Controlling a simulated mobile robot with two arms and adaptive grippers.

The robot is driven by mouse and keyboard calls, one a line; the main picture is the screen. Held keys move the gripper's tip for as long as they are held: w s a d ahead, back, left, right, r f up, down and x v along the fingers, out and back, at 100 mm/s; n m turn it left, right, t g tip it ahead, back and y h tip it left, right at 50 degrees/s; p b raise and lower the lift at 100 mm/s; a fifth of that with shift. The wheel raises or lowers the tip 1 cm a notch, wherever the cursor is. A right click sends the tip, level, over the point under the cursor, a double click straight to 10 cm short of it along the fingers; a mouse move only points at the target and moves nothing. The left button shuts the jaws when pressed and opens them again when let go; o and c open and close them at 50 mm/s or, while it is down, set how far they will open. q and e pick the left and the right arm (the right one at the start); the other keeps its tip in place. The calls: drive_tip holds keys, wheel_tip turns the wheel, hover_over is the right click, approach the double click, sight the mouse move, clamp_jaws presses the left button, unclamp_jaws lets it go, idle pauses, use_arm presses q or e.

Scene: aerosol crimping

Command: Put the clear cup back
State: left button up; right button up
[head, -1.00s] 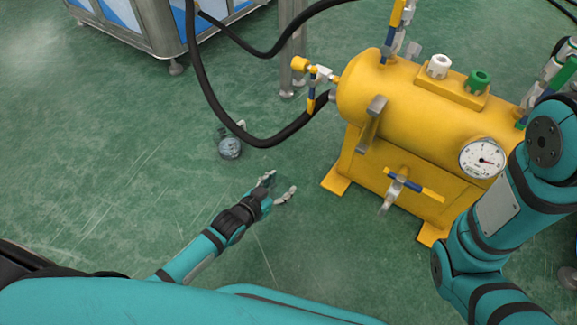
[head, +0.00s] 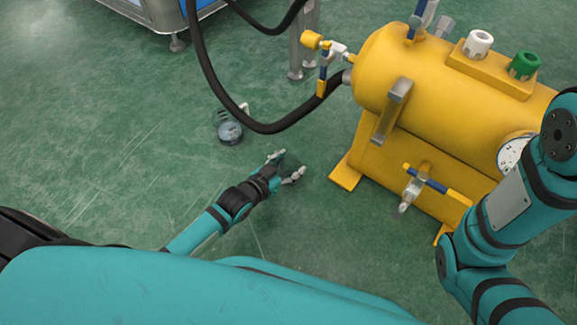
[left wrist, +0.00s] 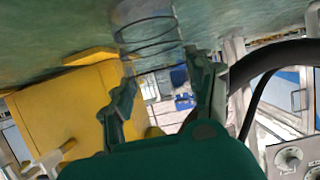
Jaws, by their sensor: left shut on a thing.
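The clear cup (left wrist: 150,32) shows in the left wrist view as a see-through cylinder with dark ring lines, between my left fingertips. My left gripper (left wrist: 160,82) is shut on it. In the head view my left gripper (head: 287,167) is low in the middle, left of the yellow tank's foot, with its fingers apart around the cup's width. The cup itself is too faint to make out clearly there. My right arm comes in at the right of the head view, but its gripper is out of the picture.
The yellow tank (head: 440,75) with valves and white and green caps stands at the right. A black hose (head: 210,85) loops left of it. A small gauge-like object (head: 229,131) lies on the green floor (head: 90,130), which is open at the left.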

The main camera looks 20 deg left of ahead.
use_arm(q)
drive_tip(key=o, duration=1.2)
drive_tip(key=shift+f, duration=0.15)
drive_tip(key=shift+o, duration=0.2)
drive_tip(key=shift+r, duration=0.3)
drive_tip(key=p+v, duration=0.7)
drive_tip(key=v, duration=0.5)
drive_tip(key=shift+p, duration=0.4)
